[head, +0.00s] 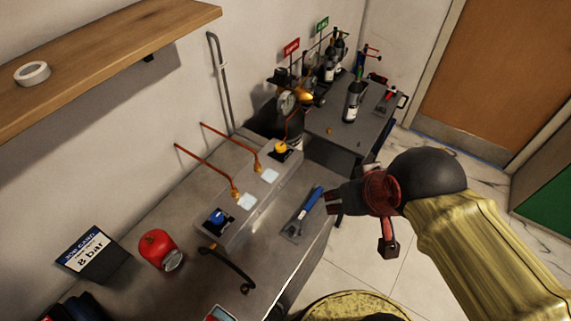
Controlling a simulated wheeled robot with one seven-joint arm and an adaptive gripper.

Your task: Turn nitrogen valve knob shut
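Two valve knobs stand on a grey raised manifold (240,222) on the bench. The blue knob (217,216) is at its near left end and the yellow knob (281,147) at its far right end. White labels (246,201) lie beside them, but their text is too small to read, so I cannot tell which knob is nitrogen. A copper pipe (210,176) runs from the wall to each valve. My gripper (333,201) is to the right of the manifold, apart from both knobs. Its fingertips are dark and small; their opening is unclear.
Gas bottles (354,101) and a gauge (286,103) stand behind.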

